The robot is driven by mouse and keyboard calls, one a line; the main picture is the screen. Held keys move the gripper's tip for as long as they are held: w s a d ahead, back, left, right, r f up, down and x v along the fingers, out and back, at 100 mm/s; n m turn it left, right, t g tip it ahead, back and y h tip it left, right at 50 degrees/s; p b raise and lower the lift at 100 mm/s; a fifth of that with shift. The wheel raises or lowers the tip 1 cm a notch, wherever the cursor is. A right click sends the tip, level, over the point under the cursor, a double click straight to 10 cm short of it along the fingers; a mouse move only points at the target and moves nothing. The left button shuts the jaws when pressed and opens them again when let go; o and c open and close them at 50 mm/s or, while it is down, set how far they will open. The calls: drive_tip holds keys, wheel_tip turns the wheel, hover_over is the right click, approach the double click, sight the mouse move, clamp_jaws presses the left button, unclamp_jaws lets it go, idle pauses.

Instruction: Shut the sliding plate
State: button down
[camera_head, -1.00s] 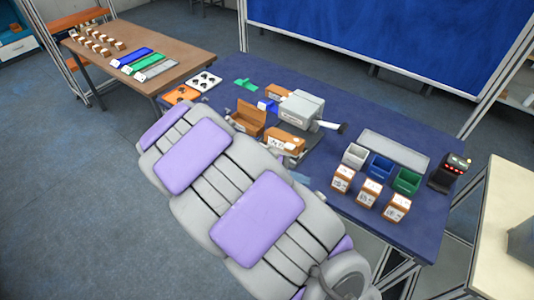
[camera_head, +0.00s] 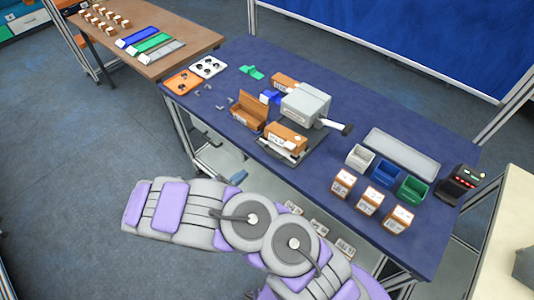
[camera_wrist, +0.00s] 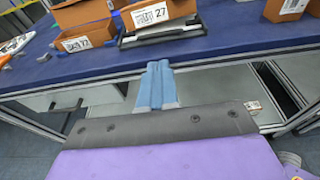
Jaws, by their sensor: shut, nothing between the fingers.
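The sliding plate, as far as I can tell, is the dark plate with a light front edge (camera_head: 281,155) in front of the grey machine (camera_head: 306,103). An orange-brown box (camera_head: 286,138) with a label stands on it. In the wrist view the plate's front edge (camera_wrist: 160,36) shows near the table edge, under the box marked 27 (camera_wrist: 155,12). My gripper (camera_head: 239,176) has blue fingers, shut and empty, in front of the table edge and apart from the plate. It also shows in the wrist view (camera_wrist: 158,70), pointing towards the table.
An open brown box (camera_head: 250,112) stands left of the plate. White, blue and green bins (camera_head: 386,173), labelled boxes (camera_head: 369,200) and a black scanner-like device (camera_head: 459,184) are on the right. The blue tabletop's front edge (camera_head: 225,128) lies between my gripper and the plate.

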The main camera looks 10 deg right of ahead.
drive_tip(key=b, duration=0.2)
approach(279, 143)
wheel_tip(279, 143, down, 3)
drive_tip(key=shift+d+r, duration=0.1)
drive_tip(key=shift+d, duration=0.05)
drive_tip(key=shift+w+d, duration=0.25)
drive_tip(key=shift+w, duration=0.1)
drive_tip(key=shift+a, duration=0.35)
drive_tip(key=shift+w+d, duration=0.25)
drive_tip(key=shift+d, duration=0.3)
drive_tip(key=b+x, duration=0.1)
drive_tip(key=x, duration=0.2)
drive_tip(key=r+b+x, duration=0.1)
drive_tip(key=b+x, duration=0.1)
drive_tip(key=x, duration=0.1)
drive_tip(key=b+x, duration=0.2)
drive_tip(key=x, duration=0.1)
drive_tip(key=shift+w+d+r, duration=0.25)
drive_tip(key=shift+d, duration=0.15)
drive_tip(key=shift+d+r, duration=0.15)
drive_tip(key=shift+w+r, duration=0.1)
drive_tip(key=shift+r, duration=0.1)
